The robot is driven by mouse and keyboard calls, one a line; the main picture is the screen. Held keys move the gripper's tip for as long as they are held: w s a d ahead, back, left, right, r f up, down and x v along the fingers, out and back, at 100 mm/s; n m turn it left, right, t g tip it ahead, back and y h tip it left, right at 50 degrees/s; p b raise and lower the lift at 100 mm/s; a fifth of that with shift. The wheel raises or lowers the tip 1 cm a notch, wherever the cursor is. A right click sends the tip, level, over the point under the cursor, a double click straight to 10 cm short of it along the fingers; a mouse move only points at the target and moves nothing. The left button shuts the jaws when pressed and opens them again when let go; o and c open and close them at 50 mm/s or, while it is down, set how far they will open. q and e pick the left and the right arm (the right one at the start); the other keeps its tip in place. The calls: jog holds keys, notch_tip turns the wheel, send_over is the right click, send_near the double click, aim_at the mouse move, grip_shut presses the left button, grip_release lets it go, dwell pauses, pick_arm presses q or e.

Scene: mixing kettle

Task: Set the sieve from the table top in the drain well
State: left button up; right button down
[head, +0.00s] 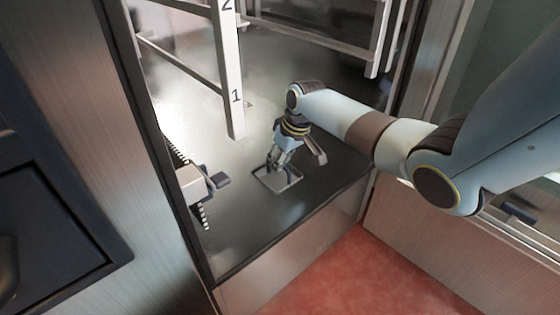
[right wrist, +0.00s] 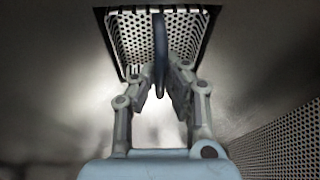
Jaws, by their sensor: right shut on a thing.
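My right gripper (head: 276,161) points down over the square drain well (head: 260,179) in the dark floor of the cabinet. It is shut on the dark handle (right wrist: 160,38) of the sieve. The sieve (right wrist: 130,42) is a perforated metal basket, seen at the top of the right wrist view. It also shows as a pale patch (head: 291,179) within the well's outline in the head view. Dark gaps show along its sides in the wrist view. I cannot tell whether it rests on the bottom or hangs slightly above. My left gripper is not in view.
A perforated panel (right wrist: 285,140) shows at lower right in the wrist view. The cabinet floor's front edge is clear.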

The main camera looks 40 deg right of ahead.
jog(key=shift+s+f, duration=0.1)
jog(key=shift+f, duration=0.1)
jog(key=c, duration=1.7)
grip_release()
jog(key=o, duration=0.8)
